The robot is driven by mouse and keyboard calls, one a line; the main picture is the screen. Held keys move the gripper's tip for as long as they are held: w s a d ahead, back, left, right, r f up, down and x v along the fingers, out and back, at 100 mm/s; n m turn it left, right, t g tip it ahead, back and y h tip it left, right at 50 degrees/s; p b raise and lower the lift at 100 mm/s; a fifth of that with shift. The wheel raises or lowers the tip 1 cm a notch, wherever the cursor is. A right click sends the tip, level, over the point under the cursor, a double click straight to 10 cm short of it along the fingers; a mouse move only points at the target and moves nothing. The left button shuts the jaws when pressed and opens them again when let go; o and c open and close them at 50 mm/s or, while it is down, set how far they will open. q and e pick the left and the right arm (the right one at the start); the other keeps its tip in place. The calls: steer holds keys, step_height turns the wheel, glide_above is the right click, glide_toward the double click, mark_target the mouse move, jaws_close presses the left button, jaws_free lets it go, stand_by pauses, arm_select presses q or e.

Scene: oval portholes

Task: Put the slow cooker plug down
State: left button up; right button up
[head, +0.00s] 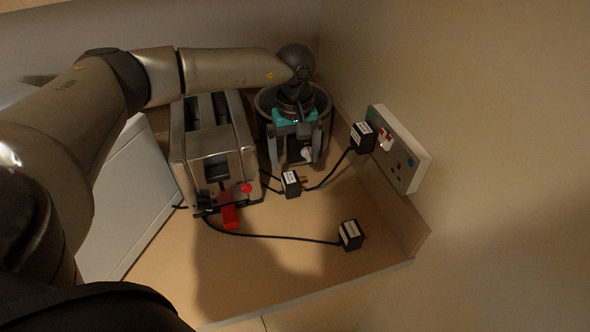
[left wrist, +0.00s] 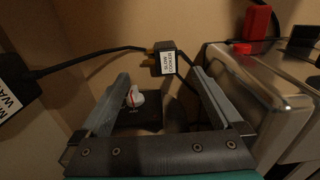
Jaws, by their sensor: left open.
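A black plug with a white label and brass pins (head: 291,183) lies on the counter, in front of the slow cooker; I take it as the slow cooker plug, its label too small to read surely. In the left wrist view the plug (left wrist: 163,60) sits just beyond and between the fingertips, with no finger touching it. My left gripper (head: 298,160) is open and empty, pointing down in front of the slow cooker (head: 325,112). The cooker is a dark round pot, partly hidden by the gripper; its white dial (left wrist: 135,97) shows between the fingers. My right gripper is not in view.
A metal toaster (head: 215,160) with a red tag stands left. A wall socket (head: 405,155) is at right, with a labelled plug (head: 362,137) at its near side. Another black plug (head: 349,235) lies toward the front edge. Cables cross the counter; its front is otherwise clear.

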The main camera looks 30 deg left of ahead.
mark_target(295, 177)
arm_select(q)
step_height(295, 177, up, 5)
steer(key=shift+r, duration=0.15)
stand_by(0.6)
